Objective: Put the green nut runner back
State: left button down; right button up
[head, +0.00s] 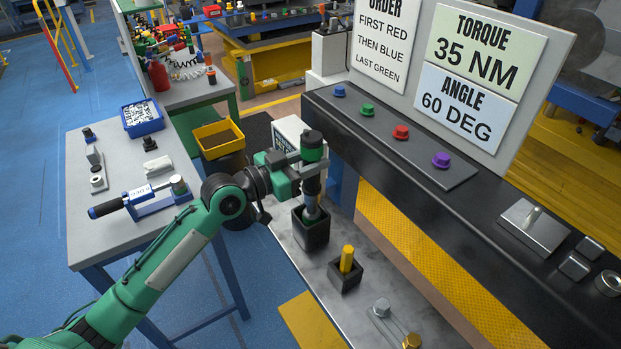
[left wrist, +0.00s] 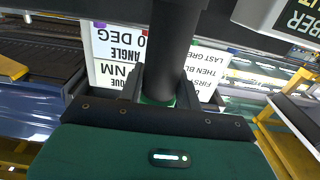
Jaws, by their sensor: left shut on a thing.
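The green nut runner (head: 313,143) is a dark upright tool with a green band near its top. My left gripper (head: 311,170) is shut around its body, which also shows as a dark cylinder in the left wrist view (left wrist: 172,45). The runner's lower end is at the mouth of a black square holder (head: 311,235) with green inside. I cannot tell how deep it sits or whether it touches the bottom. My right gripper is not in view.
A second black holder (head: 345,276) with a yellow piece stands nearer on the grey bench (head: 290,240). Bolts lie at its near end. A dark rail with blue, green, red and purple caps (head: 441,160) runs along the right. A side table (head: 95,235) with a torque wrench is left.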

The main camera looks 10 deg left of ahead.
aim_at(305, 186)
pick_arm(q)
jog(key=shift+f, duration=3)
jog(key=shift+f, duration=0.2)
jog(key=c, duration=1)
grip_release()
jog(key=shift+o, duration=0.2)
